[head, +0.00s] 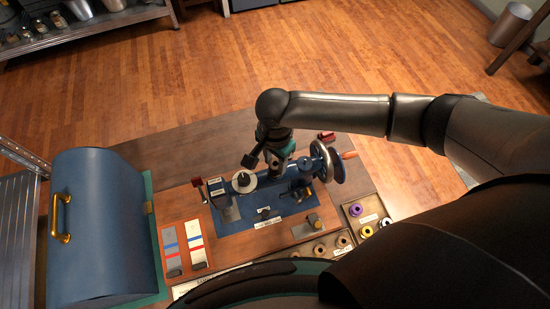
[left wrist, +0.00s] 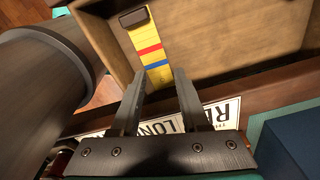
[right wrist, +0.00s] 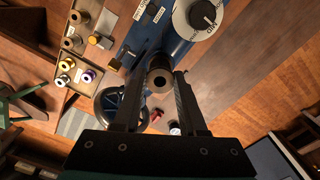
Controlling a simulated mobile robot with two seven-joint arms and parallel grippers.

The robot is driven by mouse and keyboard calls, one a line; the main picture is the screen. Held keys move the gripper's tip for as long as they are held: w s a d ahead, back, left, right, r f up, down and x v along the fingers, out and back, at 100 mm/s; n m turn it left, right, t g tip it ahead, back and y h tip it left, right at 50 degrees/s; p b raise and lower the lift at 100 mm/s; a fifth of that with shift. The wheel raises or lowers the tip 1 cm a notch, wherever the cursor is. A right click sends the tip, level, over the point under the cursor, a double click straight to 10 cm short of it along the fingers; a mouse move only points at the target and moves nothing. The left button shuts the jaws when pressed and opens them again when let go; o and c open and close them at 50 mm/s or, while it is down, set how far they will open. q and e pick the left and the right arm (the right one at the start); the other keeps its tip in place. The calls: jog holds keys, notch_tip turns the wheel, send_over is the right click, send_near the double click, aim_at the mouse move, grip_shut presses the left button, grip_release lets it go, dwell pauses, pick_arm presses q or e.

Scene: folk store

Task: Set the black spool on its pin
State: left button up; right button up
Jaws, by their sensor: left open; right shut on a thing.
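The black spool (right wrist: 160,75) is between the fingertips of my right gripper (right wrist: 160,80) in the right wrist view, its round end with a central hole facing the camera. In the head view the right gripper (head: 260,155) hangs over the blue sewing machine (head: 300,172), beside the white disc (head: 244,182) with a dark centre; the disc also shows in the right wrist view (right wrist: 197,17). The spool is held apart from that disc. I cannot make out which part is the pin. My left gripper (left wrist: 158,82) is open and empty in the left wrist view, above printed cards.
A tray (head: 349,211) with several coloured spools is right of the machine. A blue domed case (head: 100,225) with a brass handle stands at the left. Striped cards (head: 196,244) lie before the machine. A handwheel (head: 328,162) is at the machine's right end.

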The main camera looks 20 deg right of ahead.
jog(key=o, duration=1)
jog(key=shift+r, duration=0.1)
notch_tip(320, 180, up, 15)
jog(key=p, duration=0.1)
dwell(0.3)
